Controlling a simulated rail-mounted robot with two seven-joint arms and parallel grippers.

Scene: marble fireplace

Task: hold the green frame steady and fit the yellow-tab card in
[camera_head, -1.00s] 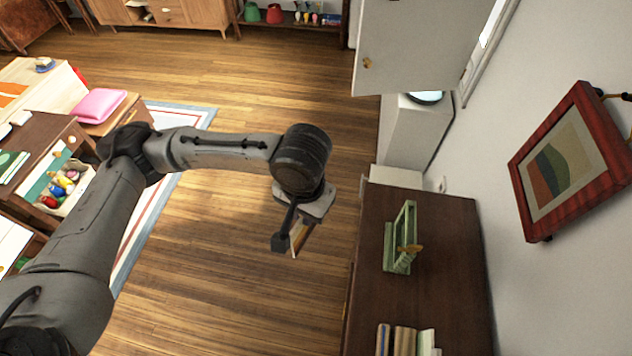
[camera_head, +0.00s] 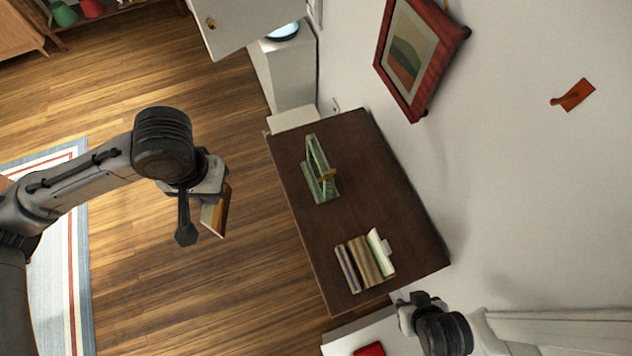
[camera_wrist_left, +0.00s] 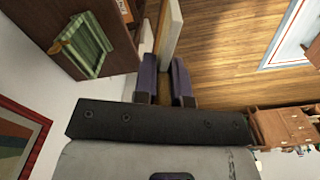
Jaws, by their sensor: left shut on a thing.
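The green frame (camera_head: 311,158) stands on the dark brown cabinet top, with a small gold-yellow piece at its right side. It also shows in the left wrist view (camera_wrist_left: 83,45). My left gripper (camera_head: 200,214) is shut on a flat card (camera_head: 217,215) with orange-brown and pale parts, left of the cabinet and apart from the frame. In the left wrist view, the purple fingers (camera_wrist_left: 164,82) are around the pale card (camera_wrist_left: 170,33). I cannot make out a yellow tab on it. My right gripper (camera_head: 397,298) is near the cabinet's front edge, away from the frame; its fingers are unclear.
Several books (camera_head: 362,262) stand on the cabinet top (camera_head: 370,180) in front of the frame. A red-framed picture (camera_head: 420,60) hangs on the wall behind. A white cabinet (camera_head: 283,80) stands at the back. Open wooden floor (camera_head: 260,250) lies left of the cabinet.

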